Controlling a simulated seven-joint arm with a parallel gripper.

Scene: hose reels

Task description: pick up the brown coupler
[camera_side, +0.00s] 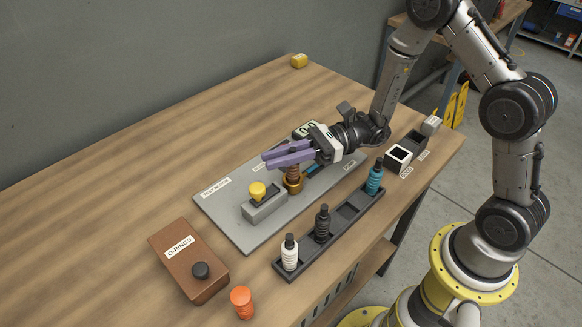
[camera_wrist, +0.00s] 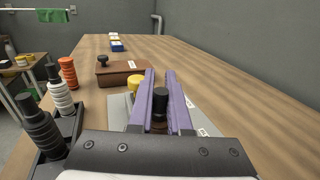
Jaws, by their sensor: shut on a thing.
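The brown coupler (camera_side: 292,173) stands upright between the purple fingers of my gripper (camera_side: 268,158), above the grey plate. A brass-coloured ring (camera_side: 293,186) shows at its lower end; I cannot tell whether it is seated in it. In the wrist view, its black top (camera_wrist: 161,100) rises between the two fingers of my gripper (camera_wrist: 160,76), with a brown part below. My gripper is shut on the coupler. The fingers hide part of its body in the side view.
A dark rack (camera_side: 345,208) in front holds white (camera_side: 289,254), black (camera_side: 322,224) and teal (camera_side: 375,178) couplers, with an empty slot. A grey block with a yellow knob (camera_side: 257,191) stands close by. An orange coupler (camera_side: 242,302) and brown O-rings box (camera_side: 189,262) are front left.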

